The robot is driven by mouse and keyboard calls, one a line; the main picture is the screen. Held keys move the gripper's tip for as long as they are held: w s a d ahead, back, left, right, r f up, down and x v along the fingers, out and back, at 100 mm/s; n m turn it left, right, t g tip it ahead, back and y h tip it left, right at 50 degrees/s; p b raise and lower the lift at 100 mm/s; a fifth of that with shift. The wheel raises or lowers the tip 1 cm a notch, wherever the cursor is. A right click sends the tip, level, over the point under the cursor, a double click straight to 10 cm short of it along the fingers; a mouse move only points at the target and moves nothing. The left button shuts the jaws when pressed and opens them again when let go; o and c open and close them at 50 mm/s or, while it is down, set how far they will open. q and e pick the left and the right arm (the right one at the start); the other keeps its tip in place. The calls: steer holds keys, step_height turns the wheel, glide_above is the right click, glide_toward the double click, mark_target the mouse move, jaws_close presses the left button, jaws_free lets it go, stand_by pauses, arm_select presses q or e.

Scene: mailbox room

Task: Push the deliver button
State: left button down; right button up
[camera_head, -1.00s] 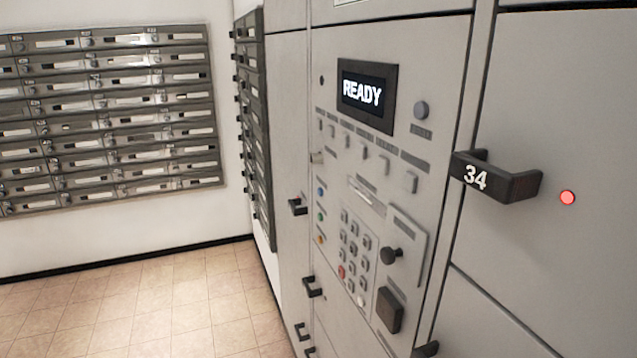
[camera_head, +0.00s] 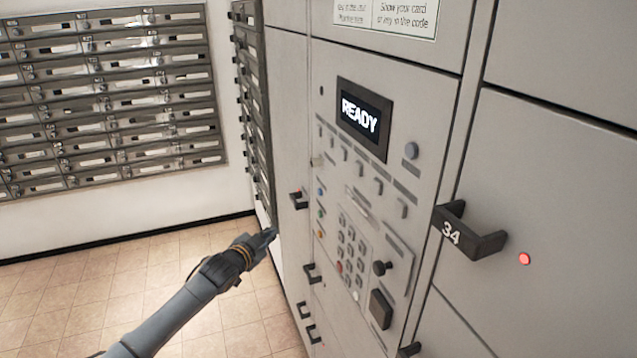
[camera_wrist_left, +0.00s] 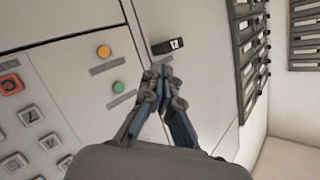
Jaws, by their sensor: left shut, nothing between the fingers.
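The control panel (camera_head: 350,150) on the grey locker wall has a screen (camera_head: 362,119) reading READY. At its left edge are small round buttons, blue (camera_head: 320,192), green (camera_head: 320,213) and orange (camera_head: 320,234). In the left wrist view the orange button (camera_wrist_left: 104,51) and green button (camera_wrist_left: 118,87) show with labels too blurred to read, so I cannot tell which is the deliver button. My left gripper (camera_head: 271,235) is shut and empty, left of the panel and apart from the buttons. Its fingertips (camera_wrist_left: 163,72) also show in the wrist view. My right gripper is out of view.
A keypad (camera_head: 350,245), a black knob (camera_head: 382,268) and several grey buttons are on the panel. Handle 34 (camera_head: 470,235) sticks out at right, beside a red light (camera_head: 524,259). More black handles (camera_head: 299,199) project near my gripper. Mailboxes (camera_head: 110,95) line the left wall; the tiled floor is clear.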

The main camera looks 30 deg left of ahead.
arm_select(q)
step_height(320, 180, up, 10)
steer(key=w+t+p, duration=0.1)
steer(key=shift+d+f+m+t, duration=0.2)
steer(key=shift+d+m+t, duration=0.1)
steer(key=shift+d+m, duration=0.1)
steer(key=shift+w, duration=0.1)
steer(key=b, duration=0.2)
glide_toward(317, 188)
steer(key=w+a, duration=0.2)
steer(key=shift+w+d+f, duration=0.25)
steer(key=shift+w+d, duration=0.2)
steer(key=shift+w, duration=0.25)
steer(key=shift+w+d, duration=0.1)
stand_by(0.5)
steer(key=shift+w+d, duration=0.2)
steer(key=shift+w, duration=0.05)
